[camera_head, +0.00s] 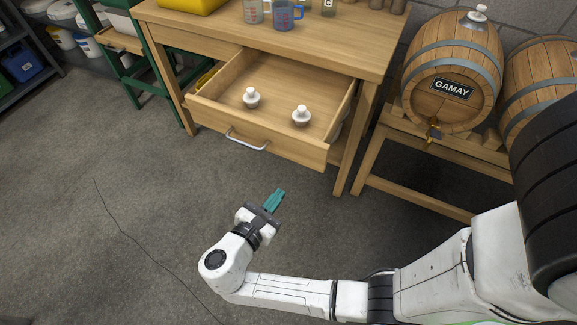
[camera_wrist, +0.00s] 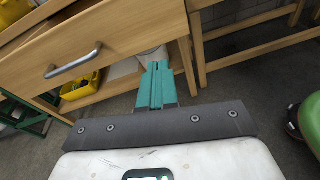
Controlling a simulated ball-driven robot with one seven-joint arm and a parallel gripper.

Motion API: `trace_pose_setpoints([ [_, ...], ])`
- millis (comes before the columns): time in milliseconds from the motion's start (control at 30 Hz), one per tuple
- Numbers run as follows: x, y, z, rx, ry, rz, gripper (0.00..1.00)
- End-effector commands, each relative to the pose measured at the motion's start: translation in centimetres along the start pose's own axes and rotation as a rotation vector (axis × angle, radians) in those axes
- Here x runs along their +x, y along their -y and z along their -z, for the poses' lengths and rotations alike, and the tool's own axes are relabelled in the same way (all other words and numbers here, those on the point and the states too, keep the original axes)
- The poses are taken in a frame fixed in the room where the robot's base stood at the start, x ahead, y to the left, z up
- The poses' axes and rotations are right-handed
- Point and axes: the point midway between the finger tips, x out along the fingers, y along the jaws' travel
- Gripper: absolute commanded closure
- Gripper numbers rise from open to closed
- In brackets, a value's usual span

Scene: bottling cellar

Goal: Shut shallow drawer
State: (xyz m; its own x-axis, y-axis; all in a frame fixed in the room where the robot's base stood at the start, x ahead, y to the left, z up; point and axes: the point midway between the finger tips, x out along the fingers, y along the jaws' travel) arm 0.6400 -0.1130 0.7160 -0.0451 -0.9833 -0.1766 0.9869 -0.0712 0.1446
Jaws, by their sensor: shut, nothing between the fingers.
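The shallow drawer (camera_head: 290,82) of the wooden table is pulled well out. Two white knobbed objects (camera_head: 301,116) lie inside it. Its silver bar handle (camera_head: 247,140) is on the front panel; in the wrist view the handle (camera_wrist: 73,61) shows at the upper left. My gripper (camera_head: 275,200) is in front of the drawer, apart from it, below and right of the handle in the head view. Its teal fingers (camera_wrist: 157,85) are together and empty, pointing toward the table.
Measuring jugs (camera_head: 286,15) stand on the tabletop (camera_head: 340,40). A barrel marked GAMAY (camera_head: 455,65) rests on a wooden stand (camera_head: 420,165) at the right. A yellow box (camera_wrist: 80,88) sits below the drawer. The grey floor at the left is mostly clear.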

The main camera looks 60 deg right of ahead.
Motion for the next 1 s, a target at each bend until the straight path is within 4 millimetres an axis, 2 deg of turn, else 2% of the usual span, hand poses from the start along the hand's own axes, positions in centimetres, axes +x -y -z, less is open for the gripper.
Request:
trace_pose_setpoints([
  [33,-0.7,-0.7,0.6,-0.052,0.055,-0.033,1.0],
  [167,-2.0,-1.9,0.5,-0.137,0.15,-0.083,1.0],
  [333,-1.6,-2.2,0.1,-0.158,0.176,-0.093,1.0],
  [467,0.3,-2.3,-0.2,-0.158,0.174,-0.089,1.0],
  [800,6.8,-3.0,-1.3,-0.155,0.172,-0.088,1.0],
  [1000,9.8,-3.3,-1.8,-0.155,0.172,-0.09,1.0],
])
